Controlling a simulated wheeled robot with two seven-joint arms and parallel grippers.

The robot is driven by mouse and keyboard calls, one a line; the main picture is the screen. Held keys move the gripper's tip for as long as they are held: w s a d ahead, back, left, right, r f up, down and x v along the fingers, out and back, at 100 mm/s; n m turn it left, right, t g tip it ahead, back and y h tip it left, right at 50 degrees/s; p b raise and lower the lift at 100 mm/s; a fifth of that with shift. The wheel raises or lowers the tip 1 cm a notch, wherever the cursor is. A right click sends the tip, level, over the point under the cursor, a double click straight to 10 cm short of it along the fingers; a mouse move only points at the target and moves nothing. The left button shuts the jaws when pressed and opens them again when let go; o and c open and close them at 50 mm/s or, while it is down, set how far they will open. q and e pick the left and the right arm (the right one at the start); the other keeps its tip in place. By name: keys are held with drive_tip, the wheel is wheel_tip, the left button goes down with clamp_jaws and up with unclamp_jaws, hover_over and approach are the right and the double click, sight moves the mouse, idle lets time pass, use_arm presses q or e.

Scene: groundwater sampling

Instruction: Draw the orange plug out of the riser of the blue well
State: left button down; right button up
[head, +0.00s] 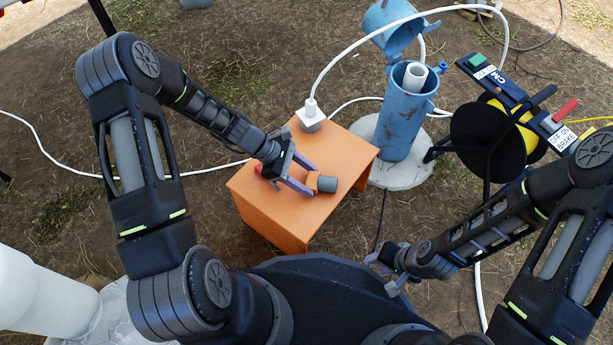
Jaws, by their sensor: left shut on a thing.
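The blue well (400,125) stands upright on a round concrete pad with its blue lid (392,22) swung open. Its white riser (415,74) shows inside the casing, and no orange shows at its mouth. The orange plug (313,180), with a grey end (328,184), is at my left gripper (302,178), over the orange table. My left gripper is shut on the plug, which lies sideways. I cannot tell whether the plug touches the tabletop. My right gripper (388,276) hangs low in front of my base, away from the well; its jaw opening is unclear.
The orange table (320,218) also carries a white block (311,120) with a white cable and a small red thing (258,169). A black and yellow reel (493,140) with a labelled panel stands right of the well. Cables cross the ground.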

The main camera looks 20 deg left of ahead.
use_arm(q)
drive_tip(key=shift+c, duration=2.3)
unclamp_jaws()
drive_tip(key=shift+f, duration=0.2)
drive_tip(key=shift+a+r+p, duration=0.35)
drive_tip(key=shift+r, duration=0.2)
drive_tip(key=p+v, duration=0.2)
drive_tip(key=v, duration=0.4)
drive_tip(key=shift+s+a+r, duration=0.1)
drive_tip(key=shift+a+r, duration=0.05)
drive_tip(key=shift+a, duration=0.1)
